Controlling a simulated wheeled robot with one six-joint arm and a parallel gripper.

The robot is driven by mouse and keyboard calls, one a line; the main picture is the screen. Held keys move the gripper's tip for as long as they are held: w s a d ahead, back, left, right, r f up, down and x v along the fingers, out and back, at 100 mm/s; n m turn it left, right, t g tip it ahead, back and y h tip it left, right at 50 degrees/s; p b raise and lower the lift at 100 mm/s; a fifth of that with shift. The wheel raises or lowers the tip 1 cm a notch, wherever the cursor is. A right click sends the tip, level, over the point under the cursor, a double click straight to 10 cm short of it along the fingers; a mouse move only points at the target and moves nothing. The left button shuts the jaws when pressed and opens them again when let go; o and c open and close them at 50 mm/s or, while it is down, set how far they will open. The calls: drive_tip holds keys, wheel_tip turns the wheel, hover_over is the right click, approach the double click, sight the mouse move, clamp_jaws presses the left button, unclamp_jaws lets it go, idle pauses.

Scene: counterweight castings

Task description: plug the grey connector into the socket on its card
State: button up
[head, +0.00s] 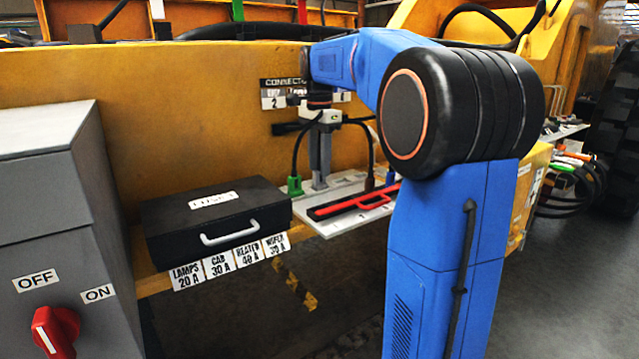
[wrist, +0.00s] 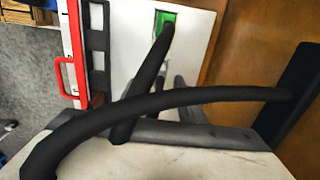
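My gripper (head: 319,172) points down over the light grey board (head: 345,192), its fingers close together. A small grey piece shows at the fingertips; I cannot tell whether it is the grey connector or part of the fingers. A green connector (head: 295,186) with a black cable stands on the board to the left; it also shows in the wrist view (wrist: 166,20). A brown connector (head: 370,181) with a cable is to the right. The connector card (head: 272,98) on the yellow wall is partly covered by my arm.
A closed black case (head: 215,220) is left of the board, above several fuse labels (head: 230,262). A grey switch box (head: 60,220) stands far left. The yellow wall (head: 200,80) is close behind.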

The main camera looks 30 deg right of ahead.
drive_tip(key=shift+f, duration=1)
clamp_jaws()
